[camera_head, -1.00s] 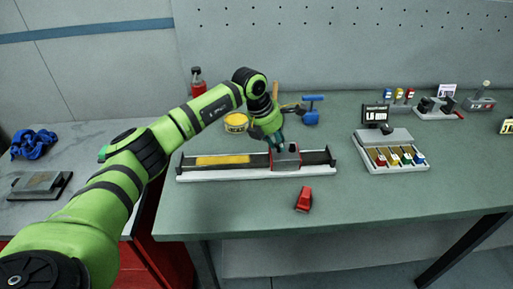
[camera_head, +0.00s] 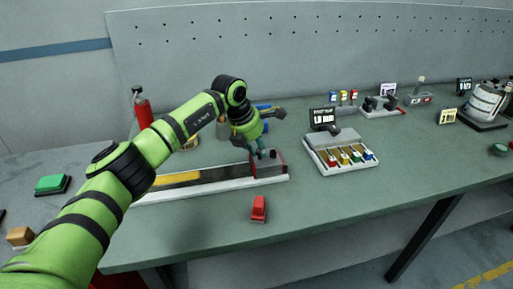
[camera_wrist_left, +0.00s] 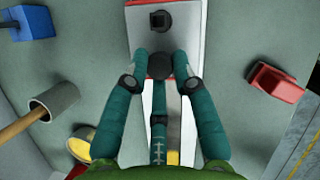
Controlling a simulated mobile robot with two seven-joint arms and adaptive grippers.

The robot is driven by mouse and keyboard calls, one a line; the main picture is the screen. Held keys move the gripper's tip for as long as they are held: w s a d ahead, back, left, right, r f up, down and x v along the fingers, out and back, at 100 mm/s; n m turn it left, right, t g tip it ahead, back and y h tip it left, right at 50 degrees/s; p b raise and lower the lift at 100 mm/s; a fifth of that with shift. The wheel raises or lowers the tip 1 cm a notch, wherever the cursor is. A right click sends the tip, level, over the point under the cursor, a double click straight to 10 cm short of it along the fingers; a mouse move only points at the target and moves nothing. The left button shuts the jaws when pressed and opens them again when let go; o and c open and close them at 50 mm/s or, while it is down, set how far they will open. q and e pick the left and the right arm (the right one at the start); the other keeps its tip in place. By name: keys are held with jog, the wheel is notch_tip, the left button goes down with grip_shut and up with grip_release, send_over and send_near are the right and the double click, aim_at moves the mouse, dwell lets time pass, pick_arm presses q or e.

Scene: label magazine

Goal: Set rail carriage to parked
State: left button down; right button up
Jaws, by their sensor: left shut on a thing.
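The rail (camera_head: 215,190) is a long pale base with a dark track and a yellow zone (camera_head: 182,179) at its left part. The rail carriage (camera_head: 268,168), red with a grey top, sits at the rail's right end. It also shows in the left wrist view (camera_wrist_left: 184,28), with a black square peg and a dark round knob (camera_wrist_left: 160,66) on top. My left gripper (camera_head: 262,153) is over the carriage and its fingers are shut on the knob, as the left wrist view also shows. The fingers partly hide the carriage. My right gripper is not in view.
A red block (camera_head: 259,208) lies just in front of the rail. A red bottle (camera_head: 141,108) and blue tool (camera_wrist_left: 32,22) are behind it. A tray with coloured pieces (camera_head: 342,154) stands to the right. The front bench top is mostly clear.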

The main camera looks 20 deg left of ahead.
pick_arm(q)
jog(key=c, duration=1)
grip_release()
jog(key=shift+w+d+r, duration=0.2)
jog(key=shift+d+r, duration=0.05)
jog(key=shift+w+d+f, duration=0.1)
jog(key=shift+f, duration=0.05)
jog(key=v, duration=1.2)
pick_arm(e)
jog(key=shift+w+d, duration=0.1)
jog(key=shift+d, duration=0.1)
